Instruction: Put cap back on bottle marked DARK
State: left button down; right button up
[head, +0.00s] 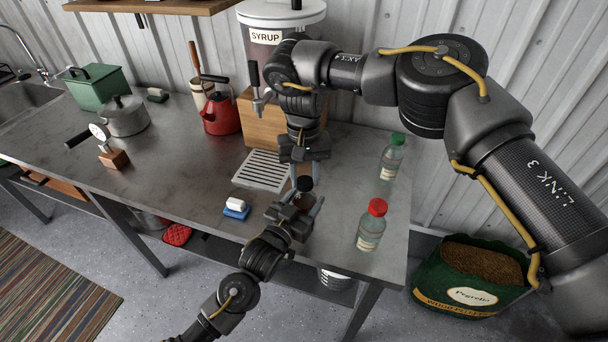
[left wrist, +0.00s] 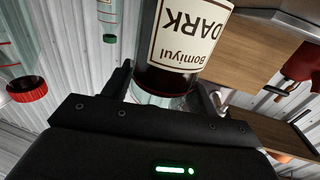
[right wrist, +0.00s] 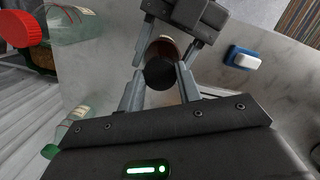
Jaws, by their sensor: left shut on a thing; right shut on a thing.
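The bottle marked DARK (left wrist: 185,38) shows its cream label upside down in the left wrist view. My left gripper (head: 300,212) is shut on this brown bottle near the table's front edge. My right gripper (head: 304,172) reaches down from above and is shut on the black cap (right wrist: 159,74), which sits between its fingertips. In the right wrist view the cap lies over the bottle's (right wrist: 163,47) top end. I cannot tell whether the cap touches the neck or is seated. In the head view the grippers hide much of the bottle.
A red-capped bottle (head: 371,228) and a green-capped bottle (head: 392,158) stand on the table (head: 190,180) to the right. A blue-and-white block (head: 236,208) lies to the left. A slatted white grille (head: 264,170), wooden box and syrup dispenser (head: 280,28) are behind.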

jog(key=m, duration=0.4)
jog(key=shift+d+y, duration=0.1)
jog(key=shift+y, duration=0.2)
jog(key=o, duration=0.9)
jog(key=shift+o, duration=0.2)
jog(key=shift+r, duration=2.25)
